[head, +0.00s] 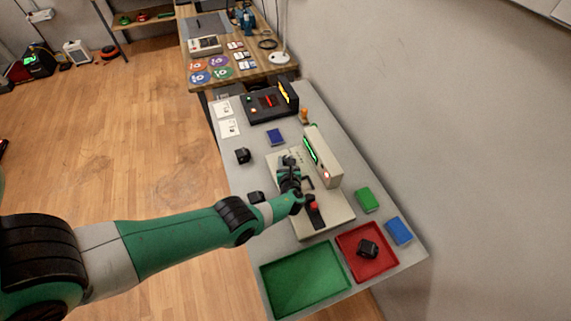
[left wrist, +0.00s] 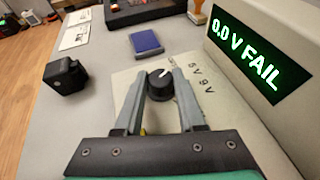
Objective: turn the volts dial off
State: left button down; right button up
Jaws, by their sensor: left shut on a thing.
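The volts dial (left wrist: 161,86) is a black knob with a white pointer mark on the beige tester base (left wrist: 124,84). My left gripper (head: 289,163) is over the tester, and in the left wrist view its two grey fingers (left wrist: 158,79) are closed on the dial's sides. The pointer mark points away from the gripper and slightly right. Labels "5 V" and "9 V" are printed right of the dial. The tester's screen (left wrist: 246,55) reads "0.0 V FAIL" in green. In the head view the gripper hides most of the dial. My right gripper is not in view.
Black blocks (head: 242,155) lie left of the tester. A blue box (head: 276,137) and a black device (head: 254,107) are beyond it. A green tray (head: 270,303) and a red tray (head: 344,243) holding a black block (head: 368,248) are at the near end. A wall runs along the right.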

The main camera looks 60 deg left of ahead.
pick_arm(q)
jog(key=shift+w+n+g, duration=0.1)
jog(key=shift+n+g, duration=0.2)
jog(key=shift+r, duration=0.1)
jog(key=c, duration=0.5)
grip_release()
